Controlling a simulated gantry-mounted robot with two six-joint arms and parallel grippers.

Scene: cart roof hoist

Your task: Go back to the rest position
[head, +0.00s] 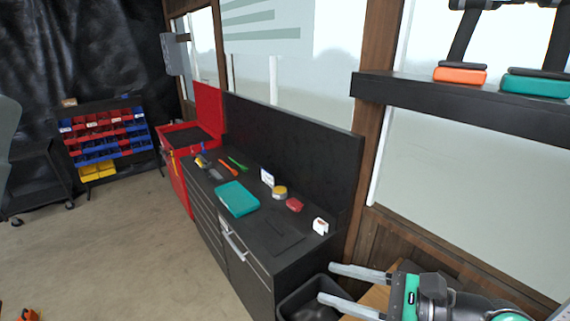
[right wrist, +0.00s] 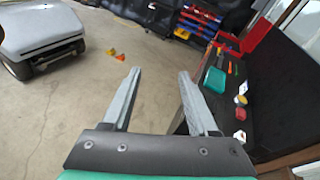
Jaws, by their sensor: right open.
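My right gripper (head: 345,290) is at the lower right of the head view, over the near end of the black workbench area and beside a dark bin. Its two grey fingers are spread and nothing is between them. In the right wrist view the same gripper (right wrist: 158,85) shows open and empty, with floor behind the gap. My left gripper is in neither view.
A black workbench (head: 285,240) holds a teal case (head: 237,198), a red item (head: 294,205) and small tools. A dark bin (head: 290,300) stands at its near end. A cart (right wrist: 40,35) stands on the open floor at left. A shelf (head: 450,105) juts out above right.

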